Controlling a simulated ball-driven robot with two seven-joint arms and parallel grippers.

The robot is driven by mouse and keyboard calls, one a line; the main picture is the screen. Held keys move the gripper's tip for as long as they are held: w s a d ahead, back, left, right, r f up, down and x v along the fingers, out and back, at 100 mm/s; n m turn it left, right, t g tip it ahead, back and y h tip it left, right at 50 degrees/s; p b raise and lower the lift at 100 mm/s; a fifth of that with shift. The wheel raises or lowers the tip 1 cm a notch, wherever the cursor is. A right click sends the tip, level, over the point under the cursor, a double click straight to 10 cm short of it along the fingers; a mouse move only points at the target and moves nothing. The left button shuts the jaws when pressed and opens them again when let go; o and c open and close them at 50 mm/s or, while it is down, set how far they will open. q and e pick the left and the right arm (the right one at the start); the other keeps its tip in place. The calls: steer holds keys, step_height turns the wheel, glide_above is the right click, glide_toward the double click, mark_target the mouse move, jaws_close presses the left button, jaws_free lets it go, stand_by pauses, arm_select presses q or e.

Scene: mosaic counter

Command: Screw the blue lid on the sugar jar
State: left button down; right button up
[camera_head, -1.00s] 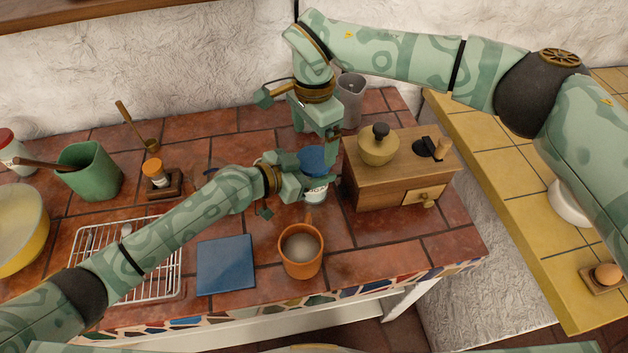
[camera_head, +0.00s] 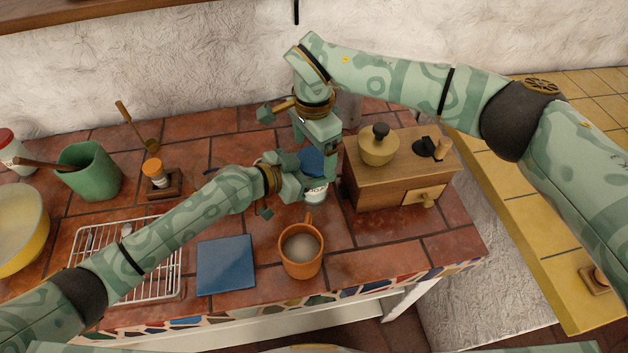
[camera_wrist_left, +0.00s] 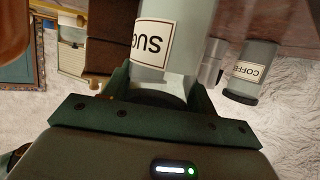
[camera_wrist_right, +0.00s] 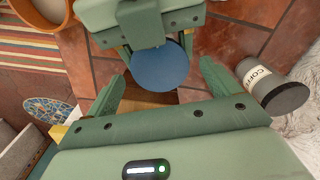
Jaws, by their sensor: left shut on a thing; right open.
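The sugar jar (camera_head: 316,194) stands upright beside the wooden grinder, partly hidden by my grippers. Its white "SUG" label shows in the left wrist view (camera_wrist_left: 155,38). My left gripper (camera_head: 298,186) is shut around the jar from the left, and its fingers flank the jar in the left wrist view (camera_wrist_left: 163,90). The round blue lid (camera_head: 311,161) sits at the top of the jar; how tightly it sits cannot be seen. My right gripper (camera_wrist_right: 163,85) points down from above and is open. Its fingers are spread on either side of the lid (camera_wrist_right: 160,67), with gaps visible.
The wooden grinder (camera_head: 395,180) is close on the right. A grey coffee jar (camera_wrist_right: 270,88) stands behind. An orange mug (camera_head: 301,250) and blue tile (camera_head: 226,265) are in front. A wire rack (camera_head: 125,265) and green pot (camera_head: 90,170) are at left.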

steer(key=shift+f, duration=0.75)
steer(key=c, duration=1)
steer(key=o, duration=1.1)
steer(key=shift+r, duration=2.25)
steer(key=shift+o, duration=0.8)
